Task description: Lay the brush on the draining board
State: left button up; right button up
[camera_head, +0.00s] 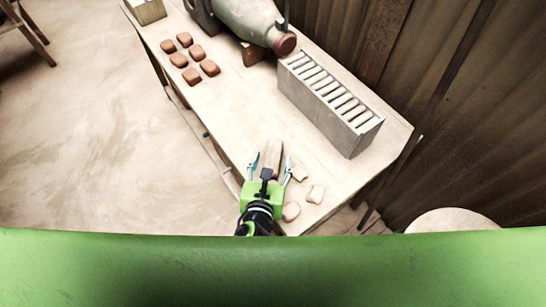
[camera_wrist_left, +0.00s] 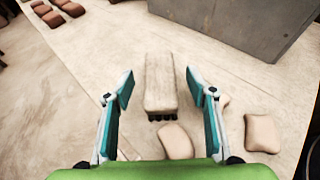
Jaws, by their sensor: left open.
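The brush (camera_wrist_left: 160,84) shows in the left wrist view as a pale wooden block with dark bristles at its near end. It lies on the bench between the spread fingers of my left gripper (camera_wrist_left: 162,84), with a gap on each side. In the head view my left gripper (camera_head: 271,160) is open over the near part of the bench, and the brush (camera_head: 273,150) shows partly between its fingers. No part is clearly a draining board; a long grey box with pale slats on top (camera_head: 325,108) stands on the bench to the right. My right gripper is not in view.
Pale lumps (camera_head: 316,193) lie near the gripper at the bench's near end. Several reddish-brown tiles (camera_head: 191,76) lie farther along the bench (camera_head: 225,110). Bare bench lies between the tiles and the gripper.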

pick_arm(q)
jog(key=shift+w+f, duration=0.15)
jog(key=shift+w, duration=0.2)
jog(key=c, duration=1.3)
jog(key=shift+r, duration=0.4)
notch_tip(320, 180, up, 2)
jog(key=shift+r+p, duration=0.1)
jog(key=shift+p, duration=0.4)
jog(key=s+r, duration=0.3)
jog(key=s, duration=0.1)
jog(key=s+r, duration=0.3)
jog(key=s, duration=0.2)
jog(key=s+r, duration=0.4)
jog(key=s, duration=0.1)
jog(key=shift+s+r, duration=0.1)
